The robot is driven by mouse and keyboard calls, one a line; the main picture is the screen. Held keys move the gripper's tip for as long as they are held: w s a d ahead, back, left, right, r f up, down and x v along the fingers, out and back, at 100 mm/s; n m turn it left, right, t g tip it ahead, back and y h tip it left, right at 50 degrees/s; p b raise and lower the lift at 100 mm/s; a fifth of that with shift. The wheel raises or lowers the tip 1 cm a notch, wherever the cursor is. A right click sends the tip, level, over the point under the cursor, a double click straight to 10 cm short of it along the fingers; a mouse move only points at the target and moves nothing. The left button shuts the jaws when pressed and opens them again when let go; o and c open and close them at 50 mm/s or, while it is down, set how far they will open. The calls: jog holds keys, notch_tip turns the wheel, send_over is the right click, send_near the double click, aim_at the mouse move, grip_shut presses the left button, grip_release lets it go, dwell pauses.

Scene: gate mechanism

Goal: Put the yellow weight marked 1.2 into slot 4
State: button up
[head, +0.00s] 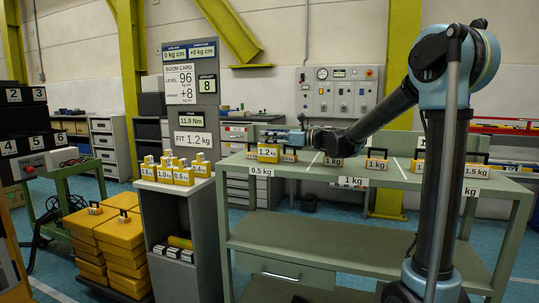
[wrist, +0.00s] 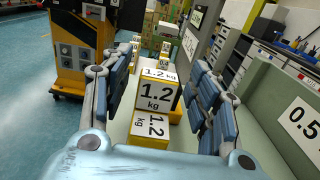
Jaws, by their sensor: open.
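The yellow weight marked 1.2 (head: 268,153) stands on the green bench at its left end in the head view. In the wrist view the weight (wrist: 156,97) shows its white 1.2 kg labels between my fingers. My gripper (wrist: 165,65) is open, with one blue-padded finger on each side of the weight; contact cannot be told. In the head view my gripper (head: 297,137) is small and partly hidden among the weights. Slot 4 (head: 9,147) is marked by a number plate on the black rack at the far left; its inside cannot be seen.
Other yellow weights, including a 1 kg (head: 376,159), stand along the green bench (head: 380,180). A grey cabinet (head: 180,205) with several small weights stands between bench and rack. Yellow blocks (head: 115,240) are stacked beside it. A sign (head: 194,138) reads FIT 1.2 kg.

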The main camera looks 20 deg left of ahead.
jog(key=shift+a, duration=0.2)
jog(key=shift+c, duration=0.2)
grip_shut()
jog(key=shift+r, duration=5)
